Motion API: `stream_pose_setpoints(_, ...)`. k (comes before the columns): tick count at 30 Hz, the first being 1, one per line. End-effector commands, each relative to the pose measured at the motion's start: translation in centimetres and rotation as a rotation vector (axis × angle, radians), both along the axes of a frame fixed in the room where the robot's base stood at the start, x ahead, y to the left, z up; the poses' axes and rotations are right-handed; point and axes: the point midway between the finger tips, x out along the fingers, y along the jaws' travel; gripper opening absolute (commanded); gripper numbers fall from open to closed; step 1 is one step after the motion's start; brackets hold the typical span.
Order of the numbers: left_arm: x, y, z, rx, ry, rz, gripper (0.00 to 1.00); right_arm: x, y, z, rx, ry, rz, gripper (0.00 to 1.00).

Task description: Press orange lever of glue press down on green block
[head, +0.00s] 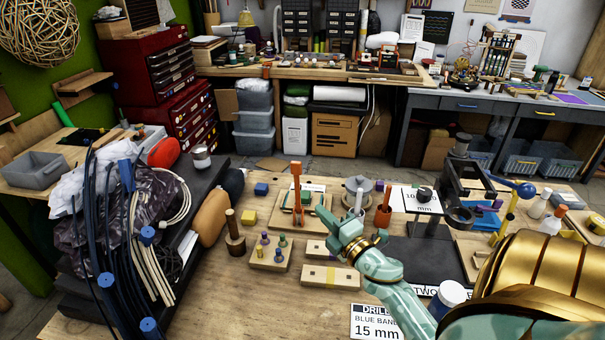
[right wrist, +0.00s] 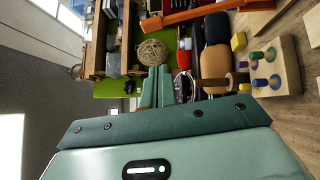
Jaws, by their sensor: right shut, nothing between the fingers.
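The glue press has an orange lever (head: 297,184) that stands upright on a pale wooden base (head: 284,205), left of centre in the head view. A green block (head: 306,198) shows beside the foot of the lever; whether it lies under the lever I cannot tell. My right gripper (head: 323,214) is shut and empty, just right of and nearer than the press, with its fingers pointing toward it. In the right wrist view its fingers (right wrist: 156,84) are together, and a long orange bar (right wrist: 195,14), likely the lever, crosses beyond them. My left gripper is in neither view.
A peg block with coloured pegs (head: 269,252) and pale wooden blocks (head: 330,277) lie in front of the press. A dark wooden post (head: 234,235) stands left. An orange-handled tool (head: 383,208) and a grey spool (head: 357,192) stand right.

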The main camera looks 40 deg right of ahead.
Motion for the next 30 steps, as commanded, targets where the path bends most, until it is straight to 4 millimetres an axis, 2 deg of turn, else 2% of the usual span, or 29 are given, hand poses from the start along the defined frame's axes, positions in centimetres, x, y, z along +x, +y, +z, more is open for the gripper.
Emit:
stream_pose_setpoints(5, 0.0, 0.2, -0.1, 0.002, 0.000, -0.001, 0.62, 0.0, 0.0, 0.2, -0.030, -0.008, 0.024, 0.00)
stream_pose_setpoints(11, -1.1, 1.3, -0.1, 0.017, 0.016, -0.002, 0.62, 0.0, 0.0, 0.2, -0.028, -0.007, 0.023, 0.00)
stream_pose_setpoints(16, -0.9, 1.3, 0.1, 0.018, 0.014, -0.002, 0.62, 1.0, -0.1, 0.4, -0.026, -0.009, 0.024, 0.00)
stream_pose_setpoints(20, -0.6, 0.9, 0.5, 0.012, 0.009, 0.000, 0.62, 3.0, -0.3, 0.8, -0.027, -0.010, 0.024, 0.00)
stream_pose_setpoints(30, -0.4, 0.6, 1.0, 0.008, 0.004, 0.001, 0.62, 10.1, -1.0, 1.5, -0.026, -0.009, 0.023, 0.00)
